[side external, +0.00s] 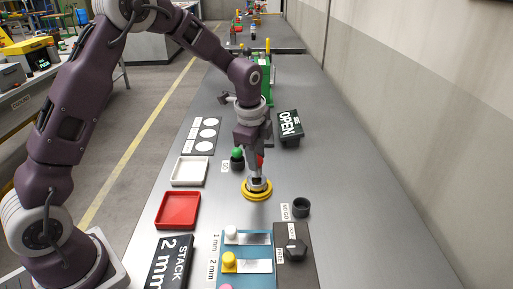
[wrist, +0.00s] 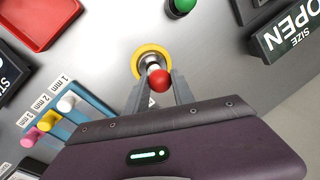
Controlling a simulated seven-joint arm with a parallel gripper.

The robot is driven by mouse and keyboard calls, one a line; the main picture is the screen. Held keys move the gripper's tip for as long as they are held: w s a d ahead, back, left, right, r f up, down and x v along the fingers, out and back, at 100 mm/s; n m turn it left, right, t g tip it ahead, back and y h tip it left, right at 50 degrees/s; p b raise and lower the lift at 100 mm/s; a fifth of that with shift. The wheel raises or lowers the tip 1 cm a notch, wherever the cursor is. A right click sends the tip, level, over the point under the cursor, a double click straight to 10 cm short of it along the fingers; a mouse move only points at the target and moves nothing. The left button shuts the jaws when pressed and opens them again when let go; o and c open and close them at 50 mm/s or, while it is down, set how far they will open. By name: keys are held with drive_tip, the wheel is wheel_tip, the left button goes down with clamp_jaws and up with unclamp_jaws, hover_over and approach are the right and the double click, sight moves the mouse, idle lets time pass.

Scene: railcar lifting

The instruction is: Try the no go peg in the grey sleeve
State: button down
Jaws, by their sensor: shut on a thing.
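The no go peg has a red knob (wrist: 160,80) that shows between my gripper's fingers in the wrist view; a bit of red (side external: 260,161) shows in the side view. My gripper (side external: 258,174) is shut on this peg and points down over the sleeve. The grey sleeve (side external: 258,185) stands in a round yellow base (side external: 257,194) on the bench; the yellow ring also shows in the wrist view (wrist: 137,65). The peg is over the sleeve's mouth, but the fingers and knob hide whether its tip is inside or just above.
An empty black holder (side external: 301,208) stands right, by a NO GO label. The green-knobbed peg (side external: 237,153) stands in its holder left of my gripper. An OPEN sign (side external: 290,125), red tray (side external: 178,210), white tray (side external: 189,171) and blue step block (side external: 232,266) surround the sleeve.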

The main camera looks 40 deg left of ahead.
drive_tip(key=shift+f, duration=0.5)
drive_tip(key=shift+f, duration=0.45)
idle(2.0)
drive_tip(key=shift+r, duration=0.1)
drive_tip(key=shift+r, duration=2.7)
wheel_tip(320, 180, up, 2)
drive_tip(key=shift+r, duration=0.1)
drive_tip(key=shift+f, duration=3.4)
drive_tip(key=shift+f, duration=0.45)
